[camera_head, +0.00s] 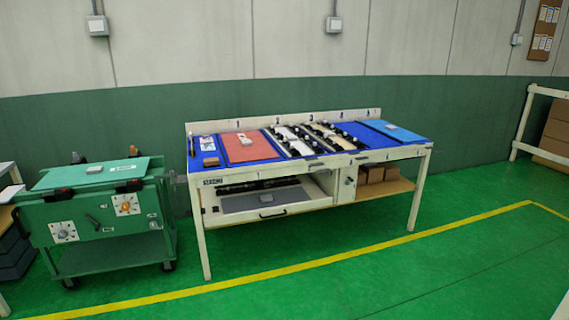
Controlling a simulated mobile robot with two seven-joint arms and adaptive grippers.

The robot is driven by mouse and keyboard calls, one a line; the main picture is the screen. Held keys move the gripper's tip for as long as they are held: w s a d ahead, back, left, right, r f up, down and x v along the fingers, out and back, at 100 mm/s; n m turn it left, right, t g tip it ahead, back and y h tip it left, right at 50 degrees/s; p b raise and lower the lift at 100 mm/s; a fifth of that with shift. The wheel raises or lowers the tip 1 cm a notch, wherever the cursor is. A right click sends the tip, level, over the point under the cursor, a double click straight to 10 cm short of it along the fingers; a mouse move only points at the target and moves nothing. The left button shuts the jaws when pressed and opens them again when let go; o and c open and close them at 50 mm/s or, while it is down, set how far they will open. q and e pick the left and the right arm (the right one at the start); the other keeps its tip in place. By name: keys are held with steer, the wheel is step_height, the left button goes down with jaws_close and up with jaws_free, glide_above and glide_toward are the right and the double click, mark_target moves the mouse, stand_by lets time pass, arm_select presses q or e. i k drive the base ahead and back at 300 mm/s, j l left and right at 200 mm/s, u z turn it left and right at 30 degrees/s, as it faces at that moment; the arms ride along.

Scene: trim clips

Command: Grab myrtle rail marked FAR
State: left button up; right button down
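No rail marked FAR can be made out from here; any markings on the parts are too small to read. On the workbench (306,160), light strips lie among black clips or fixtures in the middle: a white one (292,141) and a cream one (328,135). Which of these, if any, is the myrtle rail I cannot tell. A green panel (118,170) lies on top of the green cart at the left. Neither of my grippers is in view.
A red mat (246,150) and a blue panel (403,132) lie on the bench top. An open drawer (262,206) sticks out below. Cardboard boxes (375,174) sit on the lower shelf. The green cart (90,222) stands left. The floor before the bench is clear.

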mark_target(290, 149)
steer(key=i+z, duration=0.1)
steer(key=i, duration=0.75)
steer(key=i+j, duration=0.1)
steer(key=i, duration=0.75)
steer(key=i+l+z, duration=0.05)
